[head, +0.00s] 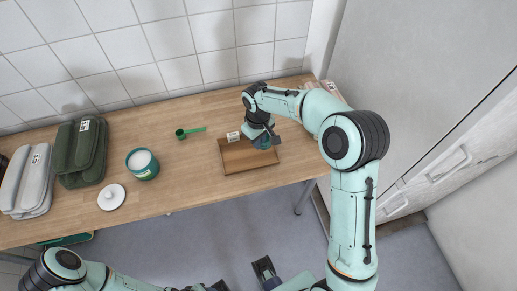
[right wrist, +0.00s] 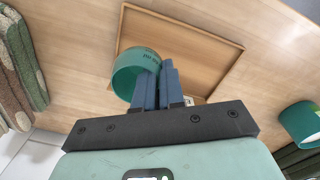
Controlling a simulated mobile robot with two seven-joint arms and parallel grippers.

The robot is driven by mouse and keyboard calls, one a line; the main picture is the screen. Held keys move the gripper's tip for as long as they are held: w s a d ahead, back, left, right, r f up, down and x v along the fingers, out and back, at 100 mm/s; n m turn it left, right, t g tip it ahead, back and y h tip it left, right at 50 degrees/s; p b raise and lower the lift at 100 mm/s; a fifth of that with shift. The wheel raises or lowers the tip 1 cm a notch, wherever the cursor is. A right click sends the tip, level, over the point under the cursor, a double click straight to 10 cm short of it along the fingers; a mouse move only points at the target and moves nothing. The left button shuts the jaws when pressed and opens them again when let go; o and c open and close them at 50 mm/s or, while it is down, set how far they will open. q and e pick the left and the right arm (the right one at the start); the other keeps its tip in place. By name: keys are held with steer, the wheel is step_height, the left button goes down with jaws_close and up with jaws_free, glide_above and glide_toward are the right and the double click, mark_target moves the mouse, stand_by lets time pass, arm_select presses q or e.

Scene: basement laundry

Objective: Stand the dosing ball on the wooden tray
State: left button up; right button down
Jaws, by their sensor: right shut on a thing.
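The dosing ball is a teal, round, open cup with small dark lettering; it shows clearly in the right wrist view (right wrist: 128,72). In the head view it is a small teal patch (head: 263,142) under my right gripper (head: 262,134). In the right wrist view my right gripper (right wrist: 158,85) is shut on its wall. The wooden tray (head: 252,182) lies on the counter below, and the ball is over its back right part. In the right wrist view the tray (right wrist: 185,42) lies behind the ball. Whether the ball touches the tray is unclear. My left arm is at the bottom; its gripper's jaws are unclear.
A small white label (head: 233,136) stands at the tray's back edge. Left of the tray are a green scoop (head: 188,132), a teal tub (head: 142,164), a white lid (head: 111,197) and dark green (head: 82,150) and grey folded bundles (head: 30,180). Counter around the scoop is clear.

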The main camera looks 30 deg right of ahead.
steer(key=shift+f, duration=2.4)
steer(key=shift+f, duration=0.1)
steer(key=c, duration=1.2)
jaws_free()
steer(key=shift+b, duration=0.3)
steer(key=shift+c, duration=0.2)
steer(key=shift+r, duration=0.2)
step_height(320, 180, up, 12)
steer(key=p, duration=0.1)
steer(key=shift+s+a+f, duration=0.1)
steer(key=shift+f, duration=0.05)
